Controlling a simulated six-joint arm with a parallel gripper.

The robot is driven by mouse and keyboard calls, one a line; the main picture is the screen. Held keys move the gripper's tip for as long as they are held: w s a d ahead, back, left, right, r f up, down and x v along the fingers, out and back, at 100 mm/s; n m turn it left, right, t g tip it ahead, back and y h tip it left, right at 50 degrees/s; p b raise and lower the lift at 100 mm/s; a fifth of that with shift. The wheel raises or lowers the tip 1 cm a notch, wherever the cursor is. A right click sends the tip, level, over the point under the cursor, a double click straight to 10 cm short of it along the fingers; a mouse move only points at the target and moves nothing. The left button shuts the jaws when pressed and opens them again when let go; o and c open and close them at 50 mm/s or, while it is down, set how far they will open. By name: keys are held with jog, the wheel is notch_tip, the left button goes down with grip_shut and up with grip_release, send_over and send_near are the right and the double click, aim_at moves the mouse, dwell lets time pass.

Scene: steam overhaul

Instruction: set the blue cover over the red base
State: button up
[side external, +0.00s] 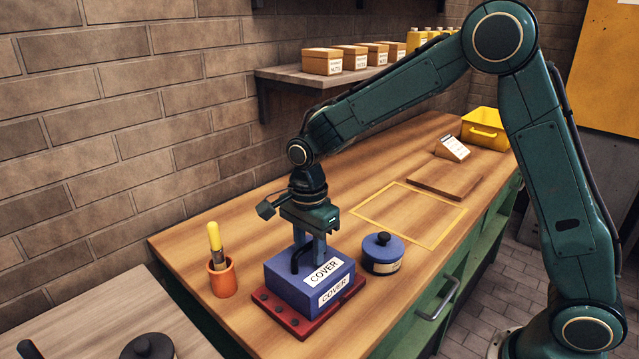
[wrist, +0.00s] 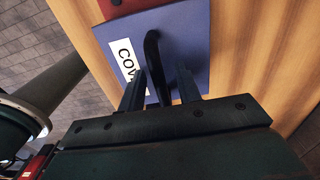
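The blue cover (side external: 285,287), a box with white COVER labels and a black handle (side external: 296,262), is over the red base (side external: 300,325). The base's rim and bolts show along the front edges; whether the cover is fully seated I cannot tell. In the wrist view, the cover (wrist: 193,35) fills the middle, with a bit of red base (wrist: 125,8) at the top. My gripper (side external: 310,250) is down at the cover's top. Its two fingers (wrist: 160,75) stand apart on either side of the handle (wrist: 152,45), with visible gaps.
An orange cup (side external: 222,282) with a yellow-handled tool stands left of the base. A round blue lidded pot (side external: 383,267) stands close on the right. A yellow-outlined area (side external: 405,235) is empty, with a wooden board (side external: 445,180) and yellow bin (side external: 487,122) beyond.

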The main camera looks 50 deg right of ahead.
jog(key=shift+r, duration=0.15)
notch_tip(320, 180, up, 12)
dwell(0.6)
dwell(0.5)
jog(key=s+d+r+n+t, duration=0.1)
jog(key=s+d+r+n, duration=0.1)
jog(key=s+r+n, duration=0.3)
jog(key=s+d+r+n+t, duration=0.1)
jog(key=s+d+n+t, duration=0.15)
jog(key=s, duration=0.45)
jog(key=s+d+f+n+t, duration=0.1)
jog(key=s+n, duration=0.4)
jog(key=s, duration=0.1)
jog(key=s+d+f+n+t, duration=0.1)
jog(key=s+d+n, duration=0.1)
jog(key=s+n, duration=0.3)
jog(key=shift+s+d+f, duration=0.25)
jog(key=shift+s+f, duration=0.15)
jog(key=shift+s, duration=0.7)
jog(key=shift+n, duration=0.25)
